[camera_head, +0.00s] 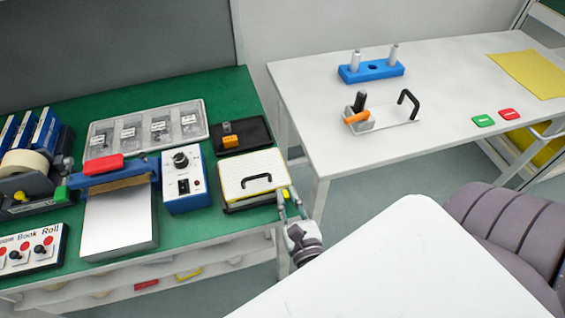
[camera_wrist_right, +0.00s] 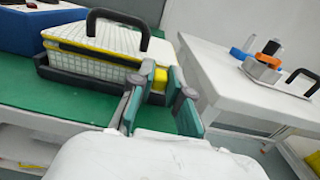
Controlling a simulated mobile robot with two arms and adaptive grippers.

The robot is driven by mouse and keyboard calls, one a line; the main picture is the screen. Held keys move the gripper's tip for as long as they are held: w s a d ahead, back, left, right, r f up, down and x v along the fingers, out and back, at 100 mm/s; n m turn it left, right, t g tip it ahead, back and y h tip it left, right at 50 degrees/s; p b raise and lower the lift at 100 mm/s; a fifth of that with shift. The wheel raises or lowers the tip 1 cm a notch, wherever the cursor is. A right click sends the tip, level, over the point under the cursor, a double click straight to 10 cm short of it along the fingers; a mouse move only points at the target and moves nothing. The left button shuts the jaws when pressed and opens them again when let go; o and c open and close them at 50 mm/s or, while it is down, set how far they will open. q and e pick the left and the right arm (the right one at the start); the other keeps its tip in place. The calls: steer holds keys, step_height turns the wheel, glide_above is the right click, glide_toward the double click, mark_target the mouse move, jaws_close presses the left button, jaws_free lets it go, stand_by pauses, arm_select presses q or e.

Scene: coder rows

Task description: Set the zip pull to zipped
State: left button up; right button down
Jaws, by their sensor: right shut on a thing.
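A white textured case (camera_head: 250,172) with a black handle and a yellow zip line around its edge sits in a black tray (camera_head: 243,204) at the right edge of the green table. The yellow zip pull (camera_head: 286,194) is at the case's front right corner. In the right wrist view the zip pull (camera_wrist_right: 160,78) shows at the right end of the case. My right gripper (camera_head: 291,203) is shut on the zip pull; its fingers (camera_wrist_right: 155,92) partly hide it. My left gripper is in neither view.
A blue and white control box (camera_head: 184,181) stands left of the case, and a black tray with an orange part (camera_head: 231,141) lies behind it. Across a gap, a white table (camera_head: 440,80) holds a blue peg block (camera_head: 371,73) and a clear black-handled fixture (camera_head: 392,113).

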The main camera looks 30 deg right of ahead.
steer(key=c, duration=1.1)
jaws_free()
steer(key=shift+d, duration=0.2)
steer(key=shift+s+a, duration=0.1)
steer(key=shift+s, duration=0.1)
steer(key=v, duration=1.1)
steer(key=shift+s+a, duration=0.1)
steer(key=shift+s, duration=0.25)
